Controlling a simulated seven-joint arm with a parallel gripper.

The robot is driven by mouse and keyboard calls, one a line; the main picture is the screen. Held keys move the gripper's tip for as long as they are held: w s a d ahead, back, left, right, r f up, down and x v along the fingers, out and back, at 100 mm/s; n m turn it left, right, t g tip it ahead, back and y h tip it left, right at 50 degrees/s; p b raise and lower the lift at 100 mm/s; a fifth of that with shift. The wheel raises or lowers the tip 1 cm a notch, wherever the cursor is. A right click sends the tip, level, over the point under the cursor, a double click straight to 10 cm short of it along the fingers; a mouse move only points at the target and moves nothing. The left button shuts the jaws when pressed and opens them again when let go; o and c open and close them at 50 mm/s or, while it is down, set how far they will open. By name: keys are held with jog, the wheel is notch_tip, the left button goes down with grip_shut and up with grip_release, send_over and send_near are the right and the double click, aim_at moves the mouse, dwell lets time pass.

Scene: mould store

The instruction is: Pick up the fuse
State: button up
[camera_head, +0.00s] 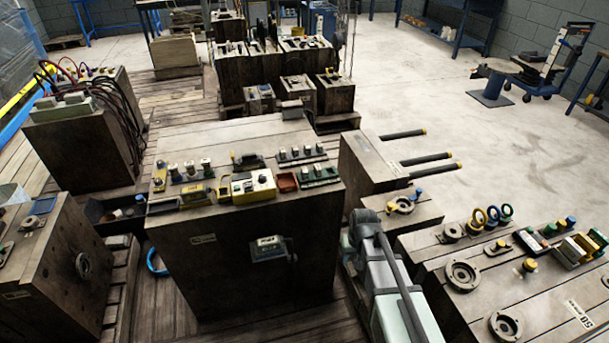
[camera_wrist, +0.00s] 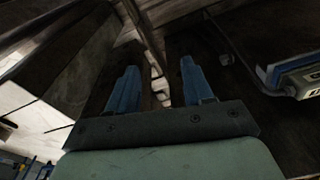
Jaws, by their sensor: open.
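I cannot tell for certain which piece is the fuse. Several small cylinders in holders stand on top of the dark central block (camera_head: 250,285), among them a row of pale-topped ones (camera_head: 190,168) at the back left and a green-based row (camera_head: 318,172) at the right. My gripper shows in the wrist view (camera_wrist: 157,80). Its two blue fingers are apart with nothing held between them. Dark block faces and a narrow lit gap lie beyond the fingers. In the head view my arm stands right of the central block, and its fingers cannot be made out.
A yellow box with a pale top (camera_head: 253,186) and a red tray (camera_head: 286,182) sit on the central block. A small grey device (camera_head: 268,246) is on its front face. A block with rings and fittings (camera_head: 480,295) stands at the right. Open concrete floor (camera_head: 480,120) lies behind.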

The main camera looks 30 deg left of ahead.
jog(key=w+a+r+n+t+y, duration=0.1)
jog(key=w+a+r, duration=0.3)
jog(key=a+r, duration=0.55)
jog(key=w+a+r+n+t+y, duration=0.1)
jog(key=w+a+r, duration=0.3)
jog(key=a+r, duration=0.55)
send_near(305, 169)
jog(key=shift+n+y, duration=0.3)
jog(key=shift+d+x, duration=0.1)
jog(key=shift+x, duration=1.85)
jog(key=shift+d+x, duration=0.15)
jog(key=shift+x, duration=1.8)
jog(key=shift+a+f, duration=0.1)
jog(key=shift+f, duration=0.45)
grip_shut()
